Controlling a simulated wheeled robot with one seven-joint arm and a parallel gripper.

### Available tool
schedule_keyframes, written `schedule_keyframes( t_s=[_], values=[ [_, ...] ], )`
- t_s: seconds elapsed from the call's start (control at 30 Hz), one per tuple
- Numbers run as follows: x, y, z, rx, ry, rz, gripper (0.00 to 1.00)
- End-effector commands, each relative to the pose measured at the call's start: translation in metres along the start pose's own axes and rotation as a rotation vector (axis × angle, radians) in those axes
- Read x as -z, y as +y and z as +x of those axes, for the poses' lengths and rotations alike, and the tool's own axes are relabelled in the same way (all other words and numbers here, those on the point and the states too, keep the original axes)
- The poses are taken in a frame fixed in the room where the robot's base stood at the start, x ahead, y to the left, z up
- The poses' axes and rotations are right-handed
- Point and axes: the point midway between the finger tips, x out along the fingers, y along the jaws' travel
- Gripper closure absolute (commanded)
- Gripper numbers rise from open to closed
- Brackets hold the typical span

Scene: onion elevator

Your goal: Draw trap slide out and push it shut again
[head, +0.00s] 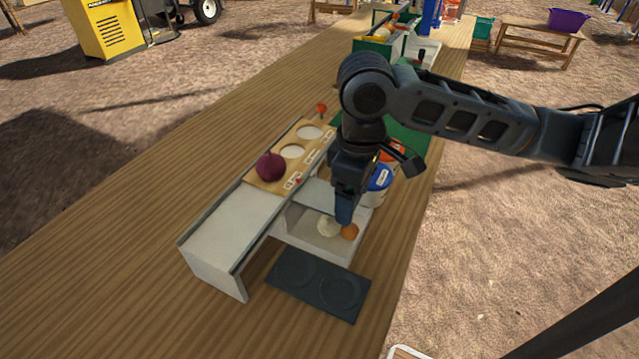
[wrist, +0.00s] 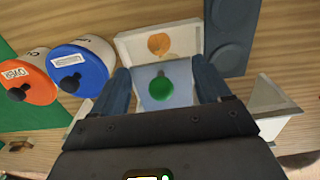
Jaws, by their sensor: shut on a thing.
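The trap slide looks like a pale blue-grey plate with a green knob; it shows in the wrist view (wrist: 150,75) between my fingers. In the head view, a grey plate (head: 318,194) that appears to be the slide lies left of my gripper (head: 345,220). My gripper points down at the elevator and is shut, with one finger on each side of the slide; the exact contact is not clear. The green knob is hidden in the head view. A white open tray (head: 310,238) below holds an orange onion (head: 350,232) and a pale round thing (head: 328,226).
A pale chute (head: 230,225) stands left, beside a wooden board (head: 310,160) with round holes and a purple onion (head: 270,166). A dark plate (head: 310,285) with two round recesses lies in front. Blue-lidded (wrist: 78,70) and orange-lidded (wrist: 28,85) jars stand close by. The table's left is clear.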

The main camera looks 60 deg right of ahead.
Motion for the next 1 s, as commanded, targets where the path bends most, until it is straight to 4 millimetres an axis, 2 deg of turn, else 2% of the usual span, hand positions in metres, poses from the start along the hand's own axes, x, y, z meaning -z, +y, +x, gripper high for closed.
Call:
schedule_keyframes(
  t_s=[0.53, 1.0],
  values=[
    [-0.001, 0.000, 0.001, 0.000, -0.011, 0.000, 0.57],
    [0.025, 0.000, 0.000, -0.001, -0.003, 0.000, 0.57]
  ],
)
